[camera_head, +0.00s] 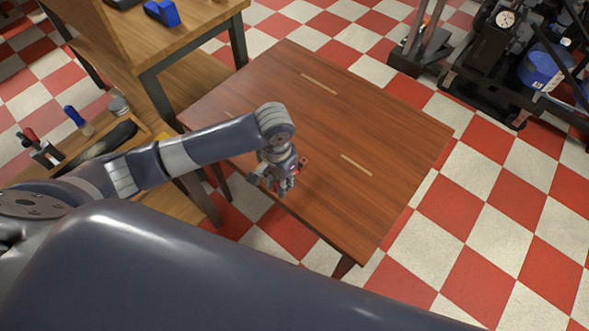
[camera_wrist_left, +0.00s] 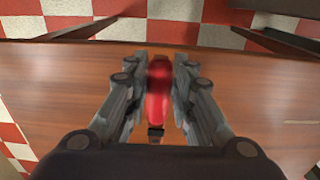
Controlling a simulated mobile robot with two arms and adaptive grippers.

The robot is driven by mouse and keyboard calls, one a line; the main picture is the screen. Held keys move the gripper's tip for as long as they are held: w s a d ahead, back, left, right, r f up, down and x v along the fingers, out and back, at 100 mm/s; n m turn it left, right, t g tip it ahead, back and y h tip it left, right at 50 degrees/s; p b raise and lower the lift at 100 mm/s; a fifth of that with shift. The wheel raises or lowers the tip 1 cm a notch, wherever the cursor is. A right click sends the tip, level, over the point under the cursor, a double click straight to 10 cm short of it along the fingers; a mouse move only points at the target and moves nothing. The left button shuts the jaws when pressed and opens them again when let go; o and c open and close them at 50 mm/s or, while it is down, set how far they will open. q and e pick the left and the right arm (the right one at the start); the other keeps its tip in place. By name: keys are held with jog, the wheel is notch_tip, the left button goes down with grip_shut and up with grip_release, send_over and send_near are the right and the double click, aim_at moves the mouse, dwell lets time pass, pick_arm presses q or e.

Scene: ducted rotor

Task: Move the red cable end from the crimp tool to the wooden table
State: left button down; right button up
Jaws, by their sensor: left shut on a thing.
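My left gripper (camera_head: 287,184) is over the near left part of the wooden table (camera_head: 330,110). It is shut on the red cable end (camera_wrist_left: 158,90), which lies lengthwise between the two fingers in the left wrist view, with a dark tip at its lower end. In the head view only a small red bit (camera_head: 303,161) shows beside the fingers. The wooden table top (camera_wrist_left: 50,85) fills the background behind the left gripper (camera_wrist_left: 160,85). I cannot tell whether the cable end touches the table. The crimp tool cannot be made out for certain. My right gripper is not in view.
The table top is bare apart from a few pale inlaid strips (camera_head: 357,165). A wooden workbench (camera_head: 175,50) with a blue object (camera_head: 162,12) stands at the upper left. Hand tools (camera_head: 78,120) lie on a lower shelf. Dark machinery (camera_head: 500,50) stands at the upper right.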

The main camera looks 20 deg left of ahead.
pick_arm(q)
jog(key=w, duration=0.1)
jog(key=w+d, duration=0.1)
jog(key=w, duration=0.2)
jog(key=shift+d+f, duration=0.15)
jog(key=shift+d, duration=0.2)
jog(key=shift+w+d, duration=0.15)
jog(key=shift+w, duration=0.3)
notch_tip(320, 180, down, 3)
jog(key=shift+w+f, duration=0.1)
jog(key=shift+f, duration=0.2)
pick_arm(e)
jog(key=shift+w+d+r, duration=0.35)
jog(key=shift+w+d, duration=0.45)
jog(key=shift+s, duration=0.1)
pick_arm(q)
jog(key=shift+f, duration=0.2)
jog(key=c, duration=1.4)
grip_release()
jog(key=shift+o, duration=0.2)
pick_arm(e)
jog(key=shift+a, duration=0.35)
